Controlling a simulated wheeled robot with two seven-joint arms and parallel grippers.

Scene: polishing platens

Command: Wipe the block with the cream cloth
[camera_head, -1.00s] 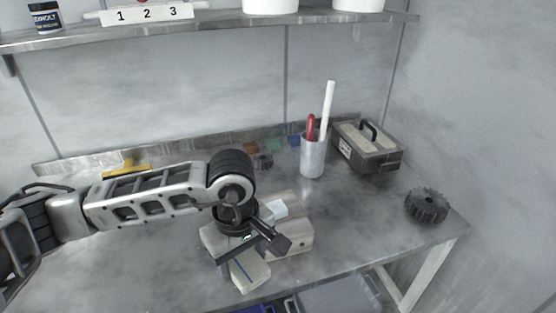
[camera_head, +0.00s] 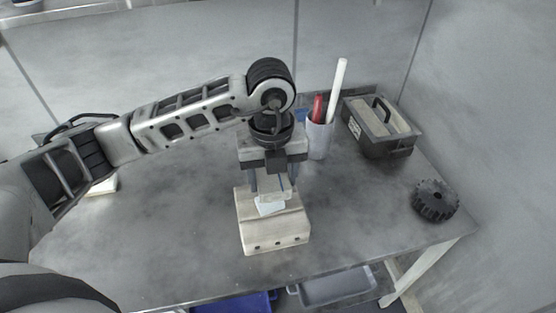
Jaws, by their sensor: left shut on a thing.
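The block (camera_head: 274,233) is a pale, squarish piece standing on the metal table, with several dark holes in its front face. A light bluish-white patch (camera_head: 270,207) shows on its top. My left gripper (camera_head: 273,186) points down over the back of the block. It is shut on the cream cloth (camera_head: 276,187), a small folded pad with a blue line, partly hidden by the fingers. The cloth is at or just above the block's top; I cannot tell whether they touch. My right gripper is not in view.
Behind the gripper stands a grey cup (camera_head: 319,140) with a red-handled tool and a white rod. A grey caddy (camera_head: 378,128) and a black knobbed wheel (camera_head: 435,200) are to the right. A blue bin (camera_head: 235,303) and grey tray (camera_head: 337,287) sit below the table. The front right is clear.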

